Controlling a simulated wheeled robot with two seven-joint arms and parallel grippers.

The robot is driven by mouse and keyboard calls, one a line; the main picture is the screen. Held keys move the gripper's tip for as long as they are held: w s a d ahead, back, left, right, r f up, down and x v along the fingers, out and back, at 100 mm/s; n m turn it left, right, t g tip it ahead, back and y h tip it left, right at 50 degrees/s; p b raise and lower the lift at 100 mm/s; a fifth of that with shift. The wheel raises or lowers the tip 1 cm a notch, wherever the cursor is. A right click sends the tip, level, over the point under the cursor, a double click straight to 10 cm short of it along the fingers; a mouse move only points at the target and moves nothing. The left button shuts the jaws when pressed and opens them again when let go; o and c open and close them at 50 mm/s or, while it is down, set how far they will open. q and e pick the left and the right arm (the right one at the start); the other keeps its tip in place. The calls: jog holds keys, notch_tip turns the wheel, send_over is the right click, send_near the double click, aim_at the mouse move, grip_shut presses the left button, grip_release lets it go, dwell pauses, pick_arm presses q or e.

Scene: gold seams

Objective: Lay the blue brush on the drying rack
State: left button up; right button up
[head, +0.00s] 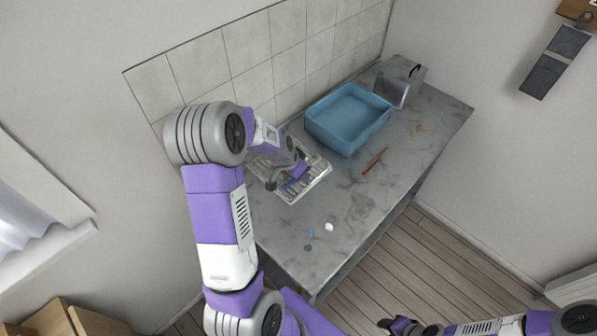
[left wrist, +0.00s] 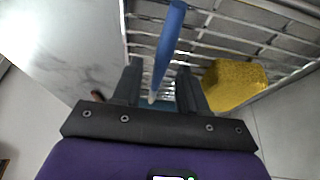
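The drying rack (head: 318,178), a light wire rack, lies on the grey worktop against the tiled wall; its bars (left wrist: 225,40) also fill the top of the left wrist view. The blue brush (left wrist: 172,32) shows there over the bars, its narrow pale end between my left fingers. My left gripper (left wrist: 158,82) is open, with a gap on each side of the brush. In the head view my left gripper (head: 286,177) is low over the rack, partly hidden by its own arm. My right gripper (head: 400,326) is at the bottom edge, away from the worktop; its opening is unclear.
A yellow block (left wrist: 236,82) is beside the right finger. A blue basin (head: 345,118), a grey box (head: 400,82) and a brown stick (head: 374,160) are farther along the worktop. Small blue (head: 311,231) and white (head: 329,227) pieces lie near the front. The middle worktop is mostly clear.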

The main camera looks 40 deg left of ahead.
pick_arm(q)
jog(key=shift+r, duration=0.1)
jog(key=shift+r, duration=0.3)
jog(key=p+v, duration=0.3)
jog(key=v, duration=0.8)
jog(key=shift+s+r, duration=0.15)
jog(key=shift+r, duration=0.15)
